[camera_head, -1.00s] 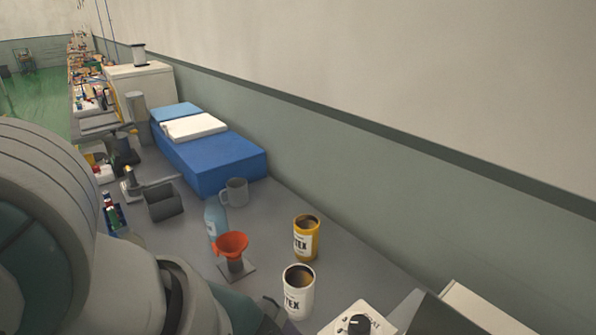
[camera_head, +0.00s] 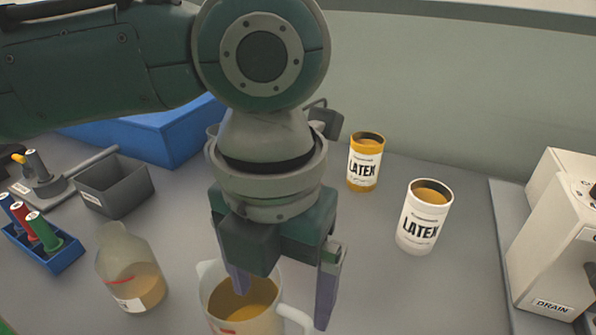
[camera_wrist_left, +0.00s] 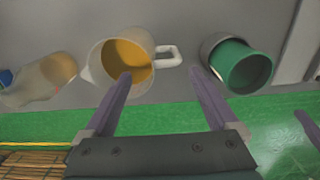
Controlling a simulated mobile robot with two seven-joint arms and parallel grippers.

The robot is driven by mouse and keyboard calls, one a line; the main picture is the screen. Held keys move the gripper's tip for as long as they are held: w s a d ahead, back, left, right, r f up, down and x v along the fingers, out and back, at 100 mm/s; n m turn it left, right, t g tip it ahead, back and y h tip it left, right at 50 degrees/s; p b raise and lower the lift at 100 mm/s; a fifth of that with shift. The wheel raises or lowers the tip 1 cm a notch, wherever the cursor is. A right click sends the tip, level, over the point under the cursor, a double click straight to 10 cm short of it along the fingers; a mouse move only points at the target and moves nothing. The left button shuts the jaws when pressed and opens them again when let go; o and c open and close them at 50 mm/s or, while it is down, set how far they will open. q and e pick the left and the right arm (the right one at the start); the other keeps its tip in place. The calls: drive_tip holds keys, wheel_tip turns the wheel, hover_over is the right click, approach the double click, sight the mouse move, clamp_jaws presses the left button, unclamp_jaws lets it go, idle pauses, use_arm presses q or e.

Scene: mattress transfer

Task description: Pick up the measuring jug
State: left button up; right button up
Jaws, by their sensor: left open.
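The measuring jug (camera_head: 214,309) is a pale jug with a handle, holding yellow-orange liquid, at the bottom middle of the head view. In the left wrist view the jug (camera_wrist_left: 96,66) stands at the upper left, its handle (camera_wrist_left: 166,56) pointing right. My left gripper (camera_head: 281,297) is open above the jug and empty. One finger shows over the jug's mouth and the other beyond the handle. In the left wrist view the handle lies between the fingertips (camera_wrist_left: 161,75). I cannot tell the height gap. A purple finger-like piece (camera_wrist_left: 308,130), possibly my right gripper's, shows at the right edge.
A squat bottle (camera_head: 122,260) stands left of the jug. A grey bin (camera_head: 125,195) is at left.

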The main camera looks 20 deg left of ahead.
sight(288, 316)
use_arm(q)
drive_tip(key=f, duration=0.3)
drive_tip(key=shift+d+f, duration=0.35)
drive_tip(key=f, duration=0.5)
drive_tip(key=shift+w+d+f+b, duration=0.2)
drive_tip(key=shift+w+f+b, duration=0.1)
drive_tip(key=shift+b, duration=0.1)
clamp_jaws()
drive_tip(key=shift+r, duration=0.1)
